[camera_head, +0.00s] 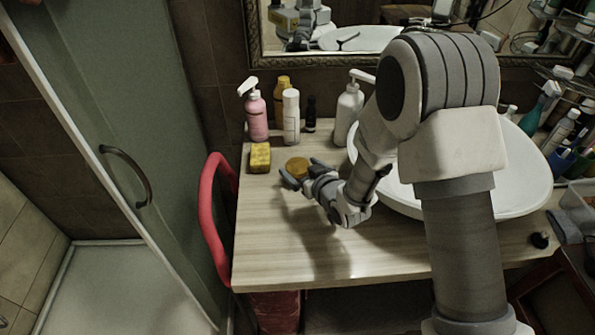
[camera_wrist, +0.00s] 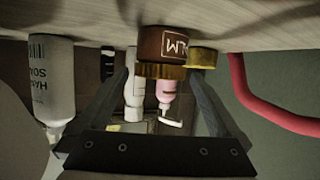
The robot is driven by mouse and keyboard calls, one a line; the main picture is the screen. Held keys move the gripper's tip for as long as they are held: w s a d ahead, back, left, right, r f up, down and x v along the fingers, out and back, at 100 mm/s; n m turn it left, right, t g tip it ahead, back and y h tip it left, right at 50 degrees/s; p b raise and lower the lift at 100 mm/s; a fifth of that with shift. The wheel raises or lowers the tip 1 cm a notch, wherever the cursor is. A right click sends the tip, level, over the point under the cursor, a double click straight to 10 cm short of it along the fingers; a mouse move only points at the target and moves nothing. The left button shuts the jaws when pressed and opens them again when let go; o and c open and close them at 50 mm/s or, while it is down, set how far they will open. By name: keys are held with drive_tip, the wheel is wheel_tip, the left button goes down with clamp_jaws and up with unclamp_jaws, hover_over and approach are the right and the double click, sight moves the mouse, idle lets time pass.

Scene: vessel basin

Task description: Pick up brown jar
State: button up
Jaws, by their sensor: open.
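The brown jar (camera_head: 297,166) stands on the wooden counter with its gold lid facing up in the head view. The wrist view is upside down and shows the jar's brown labelled side (camera_wrist: 163,44) with the gold lid below it. My gripper (camera_head: 303,175) is open and low over the counter, on the near side of the jar. In the wrist view the jar lies ahead, in line with the gap between my gripper's fingers (camera_wrist: 158,78). Nothing is held. I cannot tell whether the fingertips reach beside the jar.
Behind stand a pink pump bottle (camera_head: 257,117), a white bottle (camera_head: 291,118) and a soap dispenser (camera_head: 348,113). A white basin (camera_head: 525,180) is right; a red chair (camera_head: 207,205) borders the left edge. The front-left counter is clear.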

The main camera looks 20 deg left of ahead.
drive_tip(key=shift+x, duration=1.1)
drive_tip(key=c, duration=1.4)
